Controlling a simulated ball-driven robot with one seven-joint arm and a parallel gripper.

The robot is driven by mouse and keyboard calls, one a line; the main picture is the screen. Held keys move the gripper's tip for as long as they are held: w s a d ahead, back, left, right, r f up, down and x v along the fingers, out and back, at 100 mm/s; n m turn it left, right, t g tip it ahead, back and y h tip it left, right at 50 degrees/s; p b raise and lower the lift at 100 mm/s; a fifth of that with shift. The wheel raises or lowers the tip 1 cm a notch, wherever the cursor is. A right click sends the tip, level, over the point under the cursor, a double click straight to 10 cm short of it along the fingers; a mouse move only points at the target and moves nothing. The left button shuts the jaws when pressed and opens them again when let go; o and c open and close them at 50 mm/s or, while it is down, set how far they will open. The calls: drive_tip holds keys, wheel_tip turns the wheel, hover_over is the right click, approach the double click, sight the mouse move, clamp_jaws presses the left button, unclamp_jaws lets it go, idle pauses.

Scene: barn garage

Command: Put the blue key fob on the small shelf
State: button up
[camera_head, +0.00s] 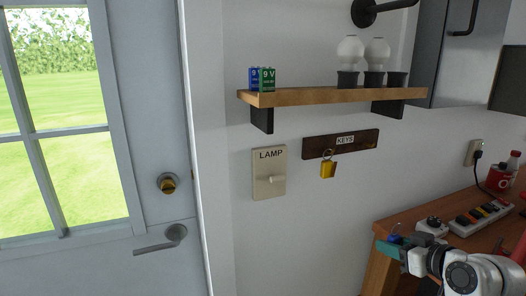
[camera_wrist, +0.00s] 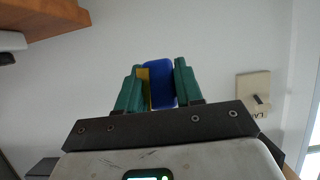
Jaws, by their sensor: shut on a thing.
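My gripper (camera_head: 393,246) is at the lower right of the head view, beside the workbench's left end. In the wrist view its green fingers (camera_wrist: 160,88) are shut on the blue key fob (camera_wrist: 158,84). A yellow strip shows between the fob and the left finger; I cannot tell whether it is part of the fob. A bit of blue shows at the fingertips in the head view (camera_head: 395,238). The small shelf (camera_head: 315,97) is a wooden board on dark brackets, higher on the wall and left of my gripper.
The shelf holds two 9V batteries (camera_head: 262,79) at its left end and bulbs in dark holders (camera_head: 362,60) at its right; its middle is clear. The workbench (camera_head: 480,205) holds a power strip (camera_head: 480,217).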

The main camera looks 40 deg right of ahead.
drive_tip(key=w+a+f, duration=0.4)
drive_tip(key=a+f, duration=0.3)
drive_tip(key=f, duration=0.1)
drive_tip(key=w+a+f, duration=0.4)
drive_tip(key=a+f, duration=0.4)
drive_tip(key=f, duration=0.1)
drive_tip(key=s+a+f+n+y, duration=0.1)
drive_tip(key=a+f, duration=0.4)
drive_tip(key=a, duration=0.5)
drive_tip(key=s+a+f+n+y, duration=0.1)
drive_tip(key=a+f, duration=0.4)
drive_tip(key=a, duration=0.6)
drive_tip(key=shift+s+f+n+t+y, duration=0.25)
drive_tip(key=shift+f+n+t+y, duration=0.1)
drive_tip(key=shift+y, duration=0.15)
